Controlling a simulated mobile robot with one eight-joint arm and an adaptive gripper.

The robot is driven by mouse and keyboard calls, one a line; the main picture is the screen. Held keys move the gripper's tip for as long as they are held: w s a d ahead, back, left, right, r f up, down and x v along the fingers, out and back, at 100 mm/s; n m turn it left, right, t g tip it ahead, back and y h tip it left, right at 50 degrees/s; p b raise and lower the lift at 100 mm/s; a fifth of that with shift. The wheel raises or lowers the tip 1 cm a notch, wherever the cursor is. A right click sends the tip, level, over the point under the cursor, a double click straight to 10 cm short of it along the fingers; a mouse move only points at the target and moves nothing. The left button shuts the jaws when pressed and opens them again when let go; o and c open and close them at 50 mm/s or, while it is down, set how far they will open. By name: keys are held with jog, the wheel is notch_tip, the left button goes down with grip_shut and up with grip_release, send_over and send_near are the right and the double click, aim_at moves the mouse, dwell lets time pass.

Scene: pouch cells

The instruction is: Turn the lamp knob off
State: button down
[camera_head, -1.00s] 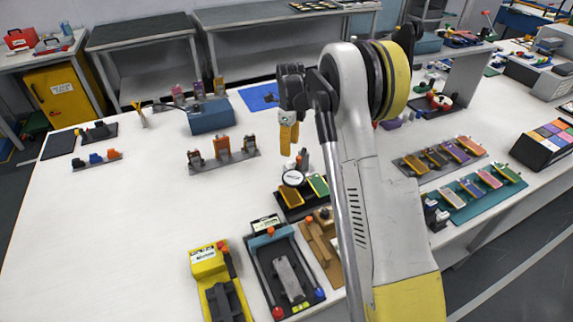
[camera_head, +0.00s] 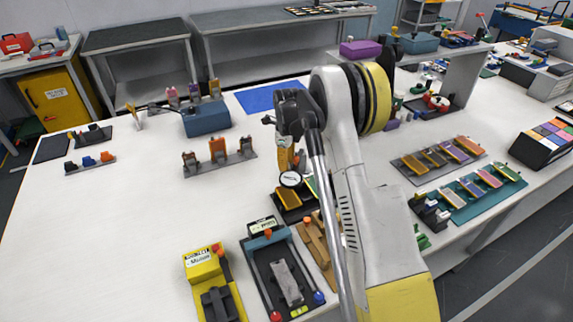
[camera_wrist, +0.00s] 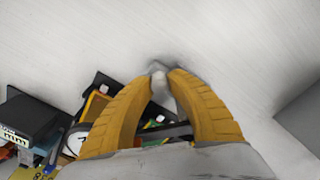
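My gripper (camera_head: 284,168) has yellow fingers and points down over the middle of the white table, just above a round white dial (camera_head: 290,179). In the wrist view the fingertips (camera_wrist: 164,76) are close together, with a small grey piece (camera_wrist: 160,87) between them. I cannot tell whether they touch it or what it belongs to. The round dial also shows in the wrist view (camera_wrist: 76,140), left of the fingers. I cannot clearly make out a lamp or its knob. My gripper and arm hide part of the fixtures below.
A yellow fixture (camera_head: 203,262) and a black-framed fixture (camera_head: 262,262) stand at the front. A grey rack with orange parts (camera_head: 238,158) is to the left. A blue box (camera_head: 207,118) is at the back. Trays of cells (camera_head: 432,174) lie right.

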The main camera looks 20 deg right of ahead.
jog(key=shift+n, duration=2.3)
jog(key=c, duration=1.2)
grip_release()
jog(key=shift+r, duration=0.1)
notch_tip(320, 180, up, 12)
jog(key=shift+f, duration=0.1)
